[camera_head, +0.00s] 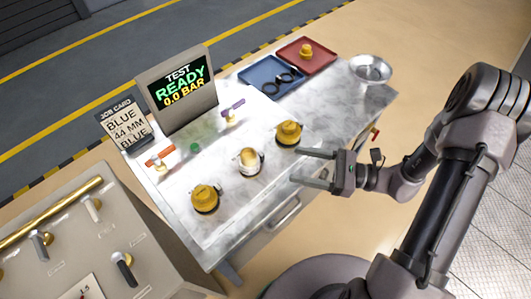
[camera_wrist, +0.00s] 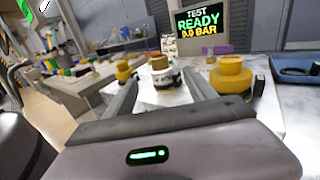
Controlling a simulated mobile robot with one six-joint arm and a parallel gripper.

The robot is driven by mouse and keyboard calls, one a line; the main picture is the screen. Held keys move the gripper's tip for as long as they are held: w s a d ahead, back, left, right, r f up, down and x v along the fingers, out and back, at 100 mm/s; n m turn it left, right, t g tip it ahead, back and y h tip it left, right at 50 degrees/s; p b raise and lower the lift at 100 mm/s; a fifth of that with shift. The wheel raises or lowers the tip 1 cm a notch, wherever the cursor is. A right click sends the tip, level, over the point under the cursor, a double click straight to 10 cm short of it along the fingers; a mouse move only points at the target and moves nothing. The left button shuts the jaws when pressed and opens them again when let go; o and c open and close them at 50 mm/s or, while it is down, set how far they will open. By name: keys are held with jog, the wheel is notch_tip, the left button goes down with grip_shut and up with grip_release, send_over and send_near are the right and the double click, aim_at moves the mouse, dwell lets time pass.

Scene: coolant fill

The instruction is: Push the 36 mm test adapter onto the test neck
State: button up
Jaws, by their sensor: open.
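My gripper (camera_head: 303,167) is open and empty beside the front edge of the bench, its fingers pointing left. Three fittings stand in a row on the pale top: a yellow one in front (camera_head: 205,198), a pale-bodied, yellow-topped one in the middle (camera_head: 249,161), and a yellow one nearest my fingers (camera_head: 289,133). In the wrist view the middle fitting (camera_wrist: 161,74) appears between the fingers, and a large yellow fitting (camera_wrist: 234,77) stands right of them. Nothing is between the jaws. I cannot tell which fitting is the 36 mm adapter or the test neck.
A display (camera_head: 178,86) reads "TEST READY 0.0 BAR". The job card (camera_head: 126,124) reads "BLUE 44 MM BLUE". A blue tray (camera_head: 254,75) holds dark rings; a red tray (camera_head: 322,64) holds a yellow part. A metal bowl (camera_head: 370,69), orange handle (camera_head: 160,155) and purple handle (camera_head: 233,106) stand nearby.

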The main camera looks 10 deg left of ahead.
aim_at(257, 155)
jog(key=a+b, duration=0.1)
jog(key=a, duration=0.3)
jog(key=w+a, duration=0.1)
jog(key=a, duration=0.3)
jog(key=w+a+b, duration=0.1)
jog(key=a, duration=0.3)
jog(key=shift+f+b, duration=0.2)
jog(key=shift+b, duration=0.15)
jog(key=a, duration=0.1)
jog(key=a+b, duration=0.1)
jog(key=a, duration=0.2)
jog(key=shift+s+a+f+b, duration=0.2)
jog(key=shift+s+a+b, duration=0.05)
jog(key=shift+a+b, duration=0.1)
jog(key=shift+a, duration=0.3)
jog(key=shift+w+r, duration=0.1)
jog(key=shift+r, duration=0.05)
grip_shut()
